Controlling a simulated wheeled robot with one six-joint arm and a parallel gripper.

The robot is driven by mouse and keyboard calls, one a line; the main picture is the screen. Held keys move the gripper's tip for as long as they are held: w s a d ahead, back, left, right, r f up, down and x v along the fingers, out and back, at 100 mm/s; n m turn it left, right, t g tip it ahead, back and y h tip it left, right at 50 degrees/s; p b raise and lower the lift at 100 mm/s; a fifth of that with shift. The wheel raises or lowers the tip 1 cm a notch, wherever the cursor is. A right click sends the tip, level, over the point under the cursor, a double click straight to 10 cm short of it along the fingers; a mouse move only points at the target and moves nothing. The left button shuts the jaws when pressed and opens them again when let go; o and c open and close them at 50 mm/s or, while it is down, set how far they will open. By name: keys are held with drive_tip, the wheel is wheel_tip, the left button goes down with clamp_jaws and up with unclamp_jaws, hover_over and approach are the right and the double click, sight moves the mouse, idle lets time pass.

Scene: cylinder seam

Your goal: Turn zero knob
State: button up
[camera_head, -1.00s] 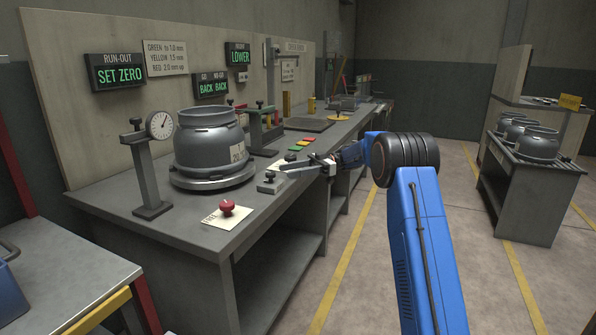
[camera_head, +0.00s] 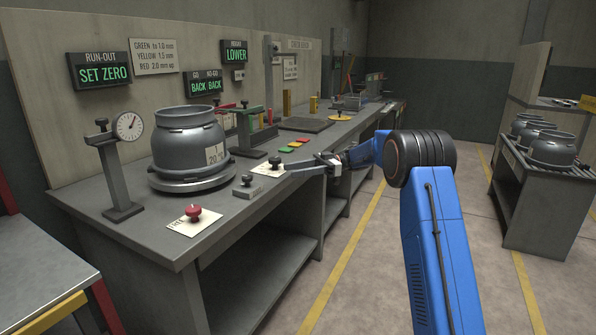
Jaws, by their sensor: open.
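The display reading SET ZERO (camera_head: 104,73) is lit green on the back board. The dial gauge (camera_head: 129,125) stands on a grey post beside the grey cylinder (camera_head: 189,145), which rests on a round turntable (camera_head: 193,183). A small black knob (camera_head: 247,180) sits on a grey block at the bench's front edge. Another dark knob (camera_head: 275,161) stands on a white card behind it. I cannot read which is marked zero. My gripper (camera_head: 291,168) is open and empty, its fingers pointing left beside the white card. Contact with the knob there cannot be told.
A red mushroom knob (camera_head: 193,212) sits on a card at the bench's near corner. Coloured blocks (camera_head: 294,145) and a green clamp stand (camera_head: 252,130) are behind my gripper. A rack of cylinders (camera_head: 545,175) stands right, across open floor.

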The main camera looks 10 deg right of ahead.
wheel_tip(320, 180, up, 6)
drive_tip(key=r+m+t+h, duration=0.1)
drive_tip(key=m+t, duration=0.9)
drive_tip(key=t, duration=0.6)
hover_over(247, 181)
drive_tip(key=s+d, duration=0.2)
drive_tip(key=d, duration=0.3)
drive_tip(key=s+d+f+m+t+h, duration=0.3)
drive_tip(key=s+f+m+h, duration=0.15)
drive_tip(key=s+f, duration=0.25)
drive_tip(key=shift+n+h, duration=0.45)
drive_tip(key=x, duration=1.7)
drive_tip(key=shift+w+r, duration=0.2)
drive_tip(key=c, duration=1)
